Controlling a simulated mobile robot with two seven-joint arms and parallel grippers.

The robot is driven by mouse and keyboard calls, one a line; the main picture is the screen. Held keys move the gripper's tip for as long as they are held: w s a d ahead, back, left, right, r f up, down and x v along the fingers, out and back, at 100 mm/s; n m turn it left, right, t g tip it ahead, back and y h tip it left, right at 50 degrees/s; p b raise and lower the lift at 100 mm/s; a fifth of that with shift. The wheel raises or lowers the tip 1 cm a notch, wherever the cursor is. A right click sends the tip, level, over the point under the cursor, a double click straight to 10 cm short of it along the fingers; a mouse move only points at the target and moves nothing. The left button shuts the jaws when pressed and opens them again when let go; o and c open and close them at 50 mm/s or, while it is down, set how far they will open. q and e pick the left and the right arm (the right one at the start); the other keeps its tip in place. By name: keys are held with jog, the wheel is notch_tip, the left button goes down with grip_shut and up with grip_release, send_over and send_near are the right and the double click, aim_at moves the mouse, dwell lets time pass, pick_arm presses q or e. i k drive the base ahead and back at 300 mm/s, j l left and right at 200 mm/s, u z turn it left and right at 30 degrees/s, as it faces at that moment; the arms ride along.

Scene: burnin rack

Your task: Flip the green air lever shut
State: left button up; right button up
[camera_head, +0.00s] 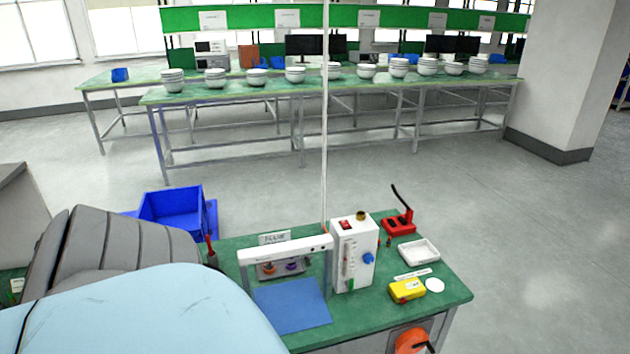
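I cannot make out a green lever in the head view. A white box unit (344,274) stands upright on the green-topped bench (437,309). It has a red switch (346,225) on top, a brass-coloured round fitting (361,216) beside it, a blue knob (368,258) on its right side and a narrow gauge on its front. A thin white pole or line (324,120) rises behind it. Neither of my grippers shows in this view.
A white frame (285,249) spans a blue mat (291,305). A red stand (398,223), white tray (418,251) and yellow device (406,290) lie right. An orange round thing (411,341) is at the front. A blue bin (171,212) stands left. Large light-blue and grey forms block the lower left.

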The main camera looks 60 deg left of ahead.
aim_at(349, 285)
jog(key=j+u, duration=0.1)
jog(key=u, duration=1.45)
jog(key=i+l, duration=0.2)
jog(key=i, duration=0.15)
jog(key=i+l+z, duration=0.1)
jog(key=i+l, duration=0.15)
jog(key=i, duration=0.05)
